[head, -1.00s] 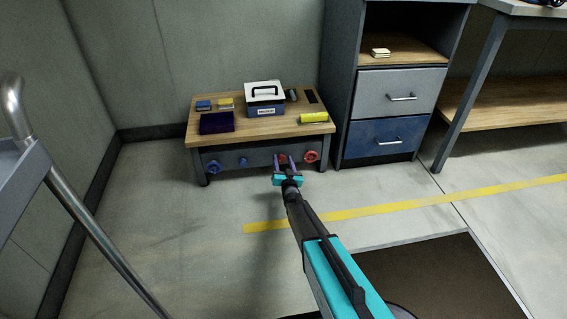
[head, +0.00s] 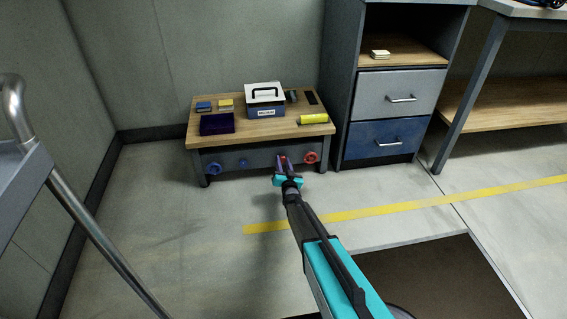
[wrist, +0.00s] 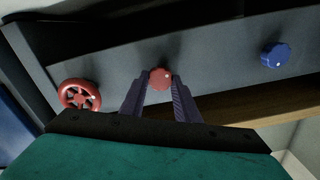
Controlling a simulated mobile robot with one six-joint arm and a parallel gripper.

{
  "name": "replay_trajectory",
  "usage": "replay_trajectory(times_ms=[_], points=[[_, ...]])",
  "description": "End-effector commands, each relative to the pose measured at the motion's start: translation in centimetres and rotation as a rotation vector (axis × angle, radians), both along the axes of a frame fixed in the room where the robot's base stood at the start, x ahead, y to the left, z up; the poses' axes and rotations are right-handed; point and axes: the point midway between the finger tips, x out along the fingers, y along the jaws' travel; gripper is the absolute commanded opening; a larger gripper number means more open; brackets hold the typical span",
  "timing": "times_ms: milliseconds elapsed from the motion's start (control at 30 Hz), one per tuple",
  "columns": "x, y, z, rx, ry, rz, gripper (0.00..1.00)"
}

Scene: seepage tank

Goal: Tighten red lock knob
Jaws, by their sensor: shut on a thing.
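The red lock knob (wrist: 160,78) is a small round knob on the grey front panel of the low bench. In the wrist view it sits between the tips of my gripper (wrist: 159,82), whose two purple fingers are shut on its sides. In the head view my gripper (head: 281,160) reaches the panel from the front, and the red knob (head: 283,160) is mostly hidden by the fingers.
A red handwheel (head: 310,157) is close to the right of my gripper, with a blue knob (head: 243,162) and a blue handwheel (head: 214,168) to the left. A toolbox (head: 265,108) and a yellow cylinder (head: 313,119) are on the bench top (head: 265,130). A drawer cabinet (head: 347,110) stands at right.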

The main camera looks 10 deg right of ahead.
Motion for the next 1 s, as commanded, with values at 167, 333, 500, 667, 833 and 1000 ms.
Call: replay_trajectory(times_ms=[167, 333, 500, 667, 833, 1000], points=[[0.06, -0.06, 0.07, 0.114, -0.001, 0.000, 0.06], [0.07, -0.12, 0.05, 0.256, -0.001, 0.000, 0.06], [0.07, -0.18, 0.00, 0.411, -0.001, 0.000, 0.06], [0.07, -0.24, -0.07, 0.557, 0.000, 0.000, 0.06], [0.09, -0.29, -0.13, 0.713, 0.001, -0.001, 0.06], [0.10, -0.33, -0.18, 0.868, 0.001, -0.001, 0.06]])
